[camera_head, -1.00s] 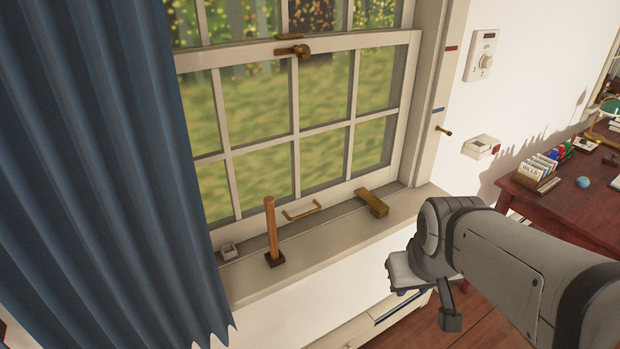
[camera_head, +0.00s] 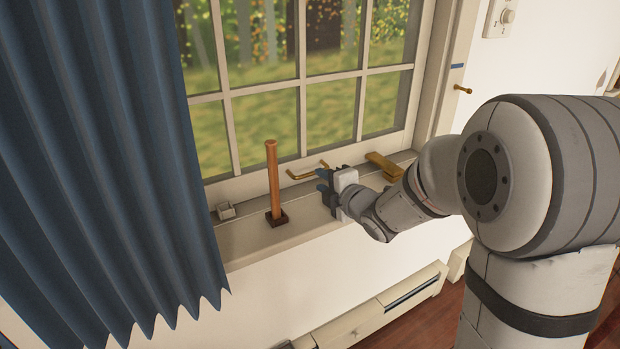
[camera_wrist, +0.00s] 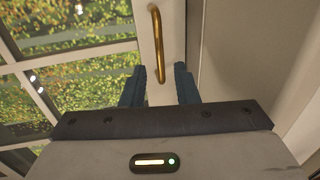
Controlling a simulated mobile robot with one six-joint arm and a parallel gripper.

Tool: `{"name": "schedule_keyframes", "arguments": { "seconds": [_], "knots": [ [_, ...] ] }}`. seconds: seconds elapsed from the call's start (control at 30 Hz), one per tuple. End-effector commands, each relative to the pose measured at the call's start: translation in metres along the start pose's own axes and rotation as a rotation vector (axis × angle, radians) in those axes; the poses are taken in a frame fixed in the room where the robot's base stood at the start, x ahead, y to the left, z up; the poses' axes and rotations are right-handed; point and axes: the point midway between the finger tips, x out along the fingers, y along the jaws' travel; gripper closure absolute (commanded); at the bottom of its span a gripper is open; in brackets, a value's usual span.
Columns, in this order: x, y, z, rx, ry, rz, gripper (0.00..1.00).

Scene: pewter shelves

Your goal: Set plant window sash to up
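The white window sash (camera_head: 240,187) has several panes, and its bottom rail is down at the sill. A brass bar handle (camera_head: 305,173) is on that rail. My gripper (camera_head: 323,182) is just in front of the handle, above the sill. In the wrist view, my gripper (camera_wrist: 160,73) has its two blue fingers apart, with nothing held. The lower end of the brass handle (camera_wrist: 157,40) reaches the gap between the fingertips. I cannot tell whether a finger touches it. The top of the sash is out of view.
A blue curtain (camera_head: 110,160) covers the left. A brass peg (camera_head: 463,89) sticks out at right.

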Motion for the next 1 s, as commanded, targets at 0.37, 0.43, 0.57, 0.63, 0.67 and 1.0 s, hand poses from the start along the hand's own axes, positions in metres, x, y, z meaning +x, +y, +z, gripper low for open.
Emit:
{"name": "schedule_keyframes", "arguments": {
  "seconds": [0.37, 0.43, 0.57, 0.63, 0.67, 1.0],
  "knots": [
    [0.056, -0.001, 0.0, 0.004, -0.001, -0.004, 0.72],
    [0.062, 0.0, 0.0, 0.003, -0.001, -0.003, 0.72],
    [0.066, 0.0, -0.001, 0.004, -0.002, -0.002, 0.72],
    [0.066, 0.0, -0.001, 0.004, -0.002, -0.002, 0.72],
    [0.066, 0.0, -0.001, 0.004, -0.002, -0.002, 0.72],
    [0.065, 0.0, -0.001, 0.004, -0.002, -0.003, 0.92]
  ]
}}
